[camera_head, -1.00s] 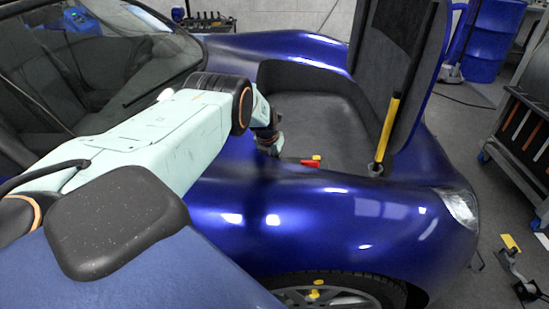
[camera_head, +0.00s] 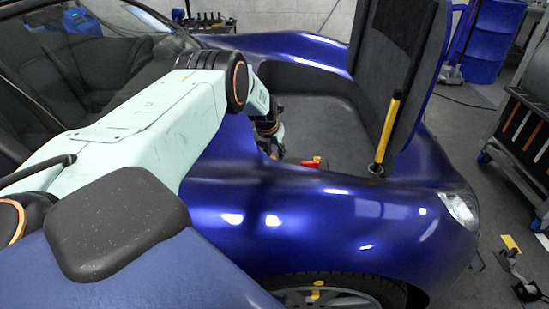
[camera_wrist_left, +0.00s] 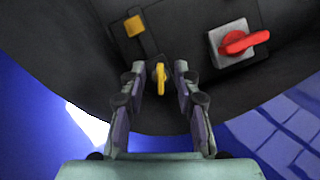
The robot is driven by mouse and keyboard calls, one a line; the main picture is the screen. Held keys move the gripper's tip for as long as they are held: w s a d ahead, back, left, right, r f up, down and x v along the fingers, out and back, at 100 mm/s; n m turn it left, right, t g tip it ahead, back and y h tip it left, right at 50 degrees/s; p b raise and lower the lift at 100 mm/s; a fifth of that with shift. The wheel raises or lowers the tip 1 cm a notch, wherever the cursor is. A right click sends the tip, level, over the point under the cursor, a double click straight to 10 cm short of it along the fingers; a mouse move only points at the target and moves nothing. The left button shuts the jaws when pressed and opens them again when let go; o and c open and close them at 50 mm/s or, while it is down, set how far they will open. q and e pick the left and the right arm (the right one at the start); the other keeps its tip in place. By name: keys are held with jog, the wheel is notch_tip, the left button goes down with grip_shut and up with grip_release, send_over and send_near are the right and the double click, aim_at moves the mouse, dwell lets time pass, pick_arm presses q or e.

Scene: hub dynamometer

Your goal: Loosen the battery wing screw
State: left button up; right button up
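The yellow wing screw (camera_wrist_left: 159,76) stands out from the dark front bay in the left wrist view, seen nearly edge-on. My left gripper (camera_wrist_left: 160,72) has its two fingers apart, one on each side of the wing screw in the picture. I see gaps on both sides, and I cannot tell how deep the fingertips reach around it. In the head view my left gripper (camera_head: 275,148) hangs into the blue car's open front bay, partly hidden behind the fender edge. My right gripper is not in view.
A red rotary handle (camera_wrist_left: 240,42) on a grey plate sits right of the screw, and a yellow block (camera_wrist_left: 133,26) lies upper left. The blue fender (camera_head: 330,215) lies in front of the bay. The raised hood (camera_head: 400,60) and a yellow-sleeved strut (camera_head: 388,128) stand to the right.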

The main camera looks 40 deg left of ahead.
pick_arm(q)
notch_tip(320, 180, up, 7)
jog(key=shift+f, duration=0.2)
dwell(0.3)
